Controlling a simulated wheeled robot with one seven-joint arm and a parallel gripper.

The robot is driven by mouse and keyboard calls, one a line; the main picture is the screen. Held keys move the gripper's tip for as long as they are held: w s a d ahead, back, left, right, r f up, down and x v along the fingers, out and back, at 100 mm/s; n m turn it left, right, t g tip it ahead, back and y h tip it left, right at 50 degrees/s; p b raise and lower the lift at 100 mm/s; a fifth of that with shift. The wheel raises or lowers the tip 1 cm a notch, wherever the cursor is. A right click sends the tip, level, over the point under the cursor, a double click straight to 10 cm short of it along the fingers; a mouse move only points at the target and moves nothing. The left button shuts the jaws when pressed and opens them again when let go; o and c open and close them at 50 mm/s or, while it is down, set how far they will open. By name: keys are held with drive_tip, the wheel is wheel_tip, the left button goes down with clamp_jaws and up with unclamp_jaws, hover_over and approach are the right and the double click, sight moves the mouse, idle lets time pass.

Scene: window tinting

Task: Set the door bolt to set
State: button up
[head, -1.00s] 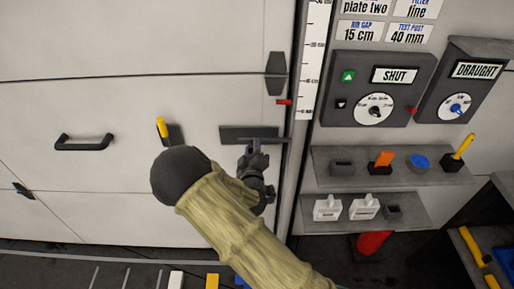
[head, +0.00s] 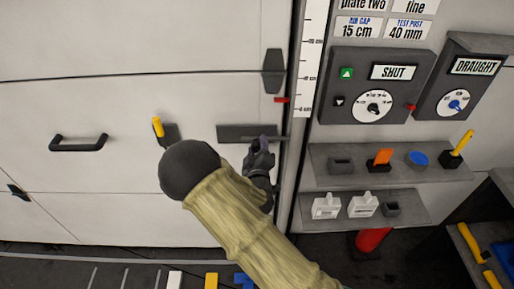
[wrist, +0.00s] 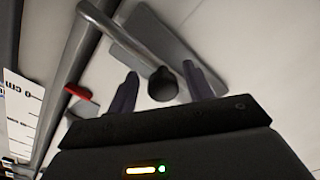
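The door bolt is a grey metal bar with a dark round knob (wrist: 163,86) on its handle, seen in the wrist view. The bar lies over a dark grey plate (head: 238,133) on the white door, close to the door's right edge. My gripper (head: 264,145) is at the right part of this plate in the head view and hides the knob there. In the wrist view my gripper (wrist: 160,88) has its two fingers apart, one on each side of the knob. I see narrow gaps and no clear contact.
A red tab (head: 282,100) sits at the door edge above the bolt. A black handle (head: 78,143) and a yellow lever (head: 158,127) are left on the door. Right are a SHUT dial box (head: 376,85) and shelves (head: 355,160) with small items.

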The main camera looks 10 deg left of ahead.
drive_tip(key=shift+s, duration=0.1)
drive_tip(key=s+d+p, duration=0.2)
drive_tip(key=s+p, duration=0.3)
drive_tip(key=s, duration=1.2)
drive_tip(key=shift+p, duration=0.4)
drive_tip(key=shift+d, duration=0.1)
